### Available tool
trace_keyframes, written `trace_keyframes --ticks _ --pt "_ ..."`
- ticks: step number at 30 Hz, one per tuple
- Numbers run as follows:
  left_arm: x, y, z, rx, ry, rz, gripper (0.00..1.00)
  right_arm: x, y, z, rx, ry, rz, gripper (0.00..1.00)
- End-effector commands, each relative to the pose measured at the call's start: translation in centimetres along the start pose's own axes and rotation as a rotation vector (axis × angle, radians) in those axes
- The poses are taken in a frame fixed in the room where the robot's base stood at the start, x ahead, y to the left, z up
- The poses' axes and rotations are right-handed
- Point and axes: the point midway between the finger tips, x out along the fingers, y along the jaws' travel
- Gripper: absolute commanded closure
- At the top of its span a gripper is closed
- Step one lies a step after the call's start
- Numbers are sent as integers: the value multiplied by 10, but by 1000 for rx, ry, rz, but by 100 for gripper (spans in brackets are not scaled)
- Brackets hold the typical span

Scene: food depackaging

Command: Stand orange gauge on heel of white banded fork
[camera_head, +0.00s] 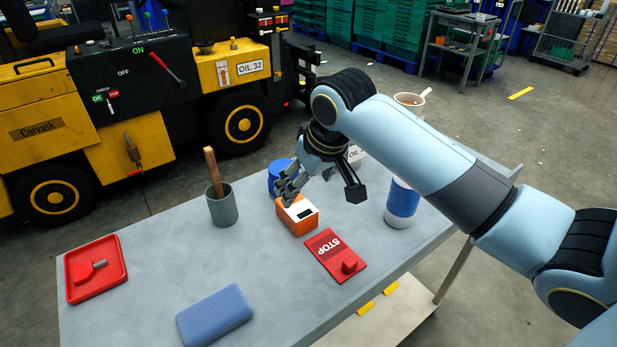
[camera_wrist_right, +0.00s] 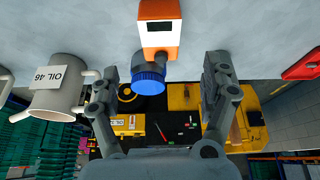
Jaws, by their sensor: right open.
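The orange gauge (camera_head: 297,222), a small box with a white face and a dark display, stands on the grey table in the head view. In the right wrist view the gauge (camera_wrist_right: 159,10) is at the top centre, beyond the fingertips. My right gripper (camera_head: 320,193) is open and empty, above and just behind the gauge; its spread fingers also show in the wrist view (camera_wrist_right: 166,70). The gauge is not between the fingers. I cannot make out a white banded fork; part of the dark forklift front (camera_head: 307,72) shows behind the table. My left gripper is not in view.
A blue-lidded jar (camera_wrist_right: 148,80) stands close behind the gauge. A red STOP plate (camera_head: 327,249), blue block (camera_head: 214,315), red tray (camera_head: 72,293), grey cup (camera_head: 222,208) and blue-white bottle (camera_head: 401,206) share the table. A labelled mug (camera_wrist_right: 60,88) is nearby. The table's front middle is partly clear.

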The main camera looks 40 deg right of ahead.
Motion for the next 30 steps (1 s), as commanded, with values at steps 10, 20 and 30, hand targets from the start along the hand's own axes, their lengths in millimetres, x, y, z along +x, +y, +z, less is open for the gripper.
trace_keyframes --ticks 10,20,30 --pt "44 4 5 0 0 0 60 -20 -1 -21 55 352 -10 15" --pt "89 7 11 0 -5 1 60 13 2 41 3 397 -3 15" --pt "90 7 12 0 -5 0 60 55 2 23 3 392 -2 15"
